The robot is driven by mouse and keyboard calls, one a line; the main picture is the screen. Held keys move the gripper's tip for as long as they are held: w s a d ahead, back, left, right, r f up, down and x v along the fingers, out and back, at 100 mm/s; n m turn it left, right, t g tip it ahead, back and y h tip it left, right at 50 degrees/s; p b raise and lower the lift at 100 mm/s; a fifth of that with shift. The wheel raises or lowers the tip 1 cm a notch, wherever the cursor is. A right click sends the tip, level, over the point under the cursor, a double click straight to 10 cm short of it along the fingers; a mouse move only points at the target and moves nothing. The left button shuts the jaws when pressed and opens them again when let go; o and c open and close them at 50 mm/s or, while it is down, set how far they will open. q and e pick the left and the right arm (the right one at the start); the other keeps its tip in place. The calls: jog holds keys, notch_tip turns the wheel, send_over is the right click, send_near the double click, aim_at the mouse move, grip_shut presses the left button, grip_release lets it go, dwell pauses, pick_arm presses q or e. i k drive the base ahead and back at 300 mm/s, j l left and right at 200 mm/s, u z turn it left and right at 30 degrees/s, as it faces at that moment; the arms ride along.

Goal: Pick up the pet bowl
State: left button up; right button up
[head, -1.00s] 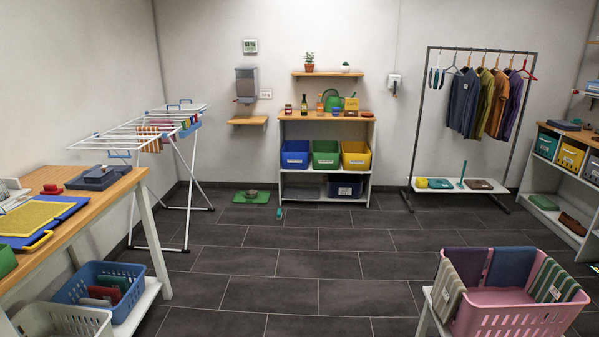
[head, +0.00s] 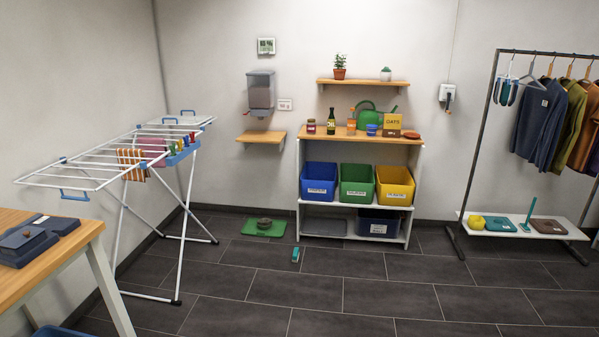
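A small dark pet bowl (head: 264,223) sits on a green mat (head: 277,231) on the floor by the back wall, under a small wooden wall shelf (head: 262,138) and a grey dispenser (head: 261,92). It is small in the view, and I cannot tell what is inside it. Neither of my grippers shows in the head view.
A drying rack (head: 130,165) stands at the left, left of the mat. A shelf unit with bins (head: 416,200) stands right of it. A small teal object (head: 295,255) lies on the floor before the unit. A wooden table (head: 60,252) is near left. The middle floor is clear.

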aim_at(264, 223)
jog(key=i+j+u, duration=0.1)
jog(key=i+u, duration=0.2)
jog(key=i, duration=0.7)
jog(key=i+l+u, duration=0.15)
jog(key=i+u, duration=0.15)
jog(key=i, duration=0.7)
